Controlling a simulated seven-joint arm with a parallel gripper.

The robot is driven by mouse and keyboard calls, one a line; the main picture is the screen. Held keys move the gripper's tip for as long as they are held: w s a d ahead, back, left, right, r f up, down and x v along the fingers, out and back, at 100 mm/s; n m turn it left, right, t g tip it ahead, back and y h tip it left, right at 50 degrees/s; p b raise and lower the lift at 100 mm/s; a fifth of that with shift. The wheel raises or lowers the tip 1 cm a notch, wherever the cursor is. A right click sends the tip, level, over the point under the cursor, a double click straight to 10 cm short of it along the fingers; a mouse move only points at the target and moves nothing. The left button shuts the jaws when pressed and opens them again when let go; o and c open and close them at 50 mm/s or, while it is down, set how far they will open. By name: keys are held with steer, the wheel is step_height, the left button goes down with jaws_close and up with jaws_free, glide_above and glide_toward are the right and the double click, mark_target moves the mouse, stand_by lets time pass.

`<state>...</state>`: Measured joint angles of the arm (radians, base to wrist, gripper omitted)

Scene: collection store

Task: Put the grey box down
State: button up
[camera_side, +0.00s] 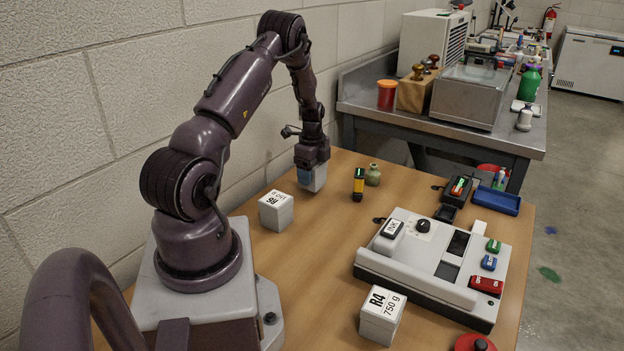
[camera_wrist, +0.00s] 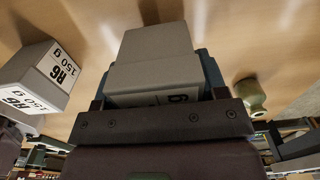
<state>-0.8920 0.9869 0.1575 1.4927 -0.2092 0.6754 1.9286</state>
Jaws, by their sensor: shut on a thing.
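A plain grey box (camera_side: 315,180) with a lid is between the jaws of my gripper (camera_side: 312,168); in the wrist view the held box (camera_wrist: 155,48) fills the upper middle. A bit of a label shows on it, mostly hidden by the gripper. The fingers grip its sides. In the side view its underside is close to the wooden table (camera_side: 330,240); I cannot tell whether it touches. Another grey box (camera_side: 276,210), marked R6 150 g, stands apart to its left; it also shows in the wrist view (camera_wrist: 40,80).
A yellow and black marker-like object (camera_side: 358,184) and a small green jar (camera_side: 373,175) stand to the right of the held box. A white control unit (camera_side: 430,260) fills the right of the table. The table's middle is clear.

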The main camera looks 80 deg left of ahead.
steer(key=shift+f, duration=1.1)
steer(key=o, duration=1.2)
steer(key=shift+d+f, duration=0.1)
steer(key=shift+f, duration=0.05)
